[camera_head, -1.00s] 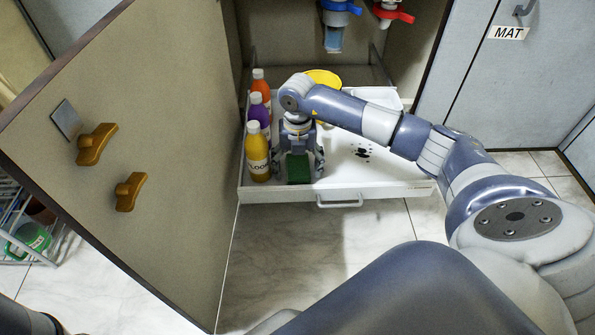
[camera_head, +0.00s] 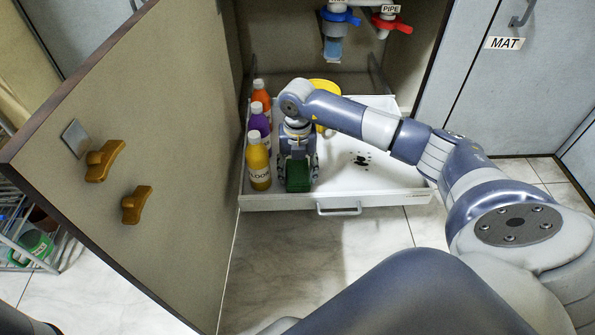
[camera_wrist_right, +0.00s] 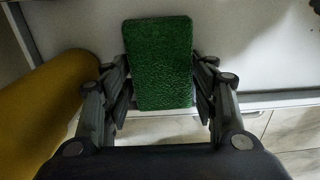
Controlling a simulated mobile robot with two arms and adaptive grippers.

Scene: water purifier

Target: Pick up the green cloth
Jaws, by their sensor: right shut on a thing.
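The green cloth (camera_head: 297,177) is a dark green rectangular pad at the front left of the white drawer. My right gripper (camera_head: 297,170) is shut on it, with a finger on each side. In the right wrist view the cloth (camera_wrist_right: 159,62) shows between the two fingers of my right gripper (camera_wrist_right: 160,92). I cannot tell whether the cloth touches the drawer floor. My left gripper is not in view.
The white drawer (camera_head: 372,199) is pulled out of the cabinet. Yellow (camera_head: 258,163), purple (camera_head: 258,122) and orange (camera_head: 261,95) bottles stand along its left side. A yellow round item (camera_head: 325,88) is at the back. Dark spots (camera_head: 360,159) mark the floor. The open cabinet door (camera_head: 130,170) stands left.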

